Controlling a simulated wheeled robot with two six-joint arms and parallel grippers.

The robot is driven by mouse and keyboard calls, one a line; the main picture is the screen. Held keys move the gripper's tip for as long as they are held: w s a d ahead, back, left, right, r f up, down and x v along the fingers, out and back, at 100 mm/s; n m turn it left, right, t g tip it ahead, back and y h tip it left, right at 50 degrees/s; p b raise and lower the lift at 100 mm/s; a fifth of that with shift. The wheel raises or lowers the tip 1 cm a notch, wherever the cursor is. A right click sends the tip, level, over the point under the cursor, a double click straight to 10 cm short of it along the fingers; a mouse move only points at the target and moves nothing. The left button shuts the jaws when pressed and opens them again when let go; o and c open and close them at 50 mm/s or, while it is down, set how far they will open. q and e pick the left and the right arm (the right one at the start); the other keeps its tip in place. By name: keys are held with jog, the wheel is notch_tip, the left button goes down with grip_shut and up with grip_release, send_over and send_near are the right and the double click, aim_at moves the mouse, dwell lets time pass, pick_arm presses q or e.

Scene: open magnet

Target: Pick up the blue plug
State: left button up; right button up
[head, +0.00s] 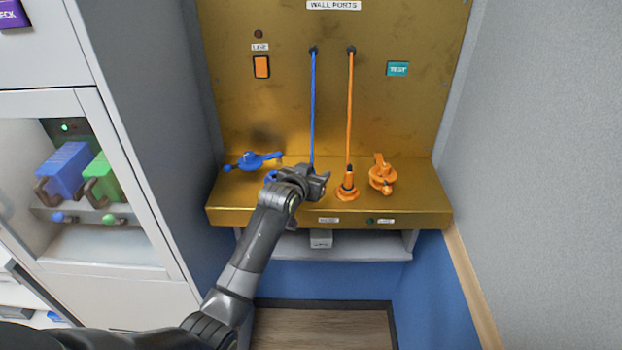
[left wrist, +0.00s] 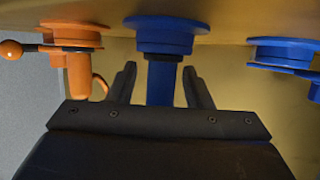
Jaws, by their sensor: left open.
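In the left wrist view, a blue plug (left wrist: 160,82) with a wide round flange (left wrist: 167,36) stands between the two fingers of my left gripper (left wrist: 160,92). The fingers are open, with a visible gap on each side of the plug. In the head view, my left gripper (head: 317,184) is over the gold ledge at the foot of the blue cable (head: 313,110). The gripper hides most of the blue plug there. My right gripper is not in view.
The gold ledge (head: 235,207) also carries a blue lever fitting (head: 253,160) on the left. An orange plug (head: 347,188) on an orange cable and an orange fitting (head: 382,175) stand close to the right. A glass-fronted cabinet (head: 150,240) is on the left, a grey wall (head: 540,150) on the right.

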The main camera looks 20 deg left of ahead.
pick_arm(q)
grip_shut()
jog(key=shift+r, duration=0.15)
